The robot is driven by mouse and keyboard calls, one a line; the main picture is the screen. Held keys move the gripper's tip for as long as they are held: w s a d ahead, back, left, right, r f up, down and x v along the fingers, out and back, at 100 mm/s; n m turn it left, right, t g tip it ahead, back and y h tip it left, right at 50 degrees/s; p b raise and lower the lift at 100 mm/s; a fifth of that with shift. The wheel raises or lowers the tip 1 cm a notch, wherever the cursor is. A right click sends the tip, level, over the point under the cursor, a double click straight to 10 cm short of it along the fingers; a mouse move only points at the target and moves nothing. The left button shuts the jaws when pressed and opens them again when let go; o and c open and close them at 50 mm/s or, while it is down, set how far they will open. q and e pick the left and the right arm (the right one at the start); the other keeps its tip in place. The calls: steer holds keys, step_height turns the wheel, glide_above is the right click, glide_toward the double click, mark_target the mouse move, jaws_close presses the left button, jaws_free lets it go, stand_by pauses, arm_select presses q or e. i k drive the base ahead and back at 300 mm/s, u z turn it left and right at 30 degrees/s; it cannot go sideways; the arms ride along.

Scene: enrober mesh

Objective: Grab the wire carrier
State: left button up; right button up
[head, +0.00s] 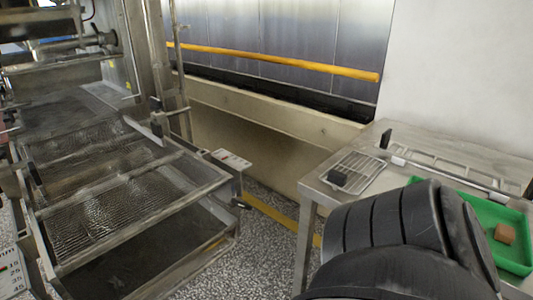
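A small wire rack (363,163), which looks like the wire carrier, lies flat on the metal table at the right. A small dark block (338,177) sits at its near left end. Neither of my grippers shows in the head view. A large dark segmented part, which looks like my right arm, fills the lower right and hides the table's near edge and part of its top. No gripper is seen touching the rack.
The metal table (318,188) also bears a longer wire grid, a rod (445,175) with dark ends and a green tray (516,261) holding a brown block (505,233). A machine with a wire mesh belt (120,205) stands at the left. Speckled floor (262,258) lies between.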

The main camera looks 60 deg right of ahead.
mark_target(338, 179)
steer(key=u, duration=0.15)
steer(key=k, duration=0.75)
steer(key=z, duration=1.45)
steer(key=i, duration=0.45)
steer(key=u, duration=0.05)
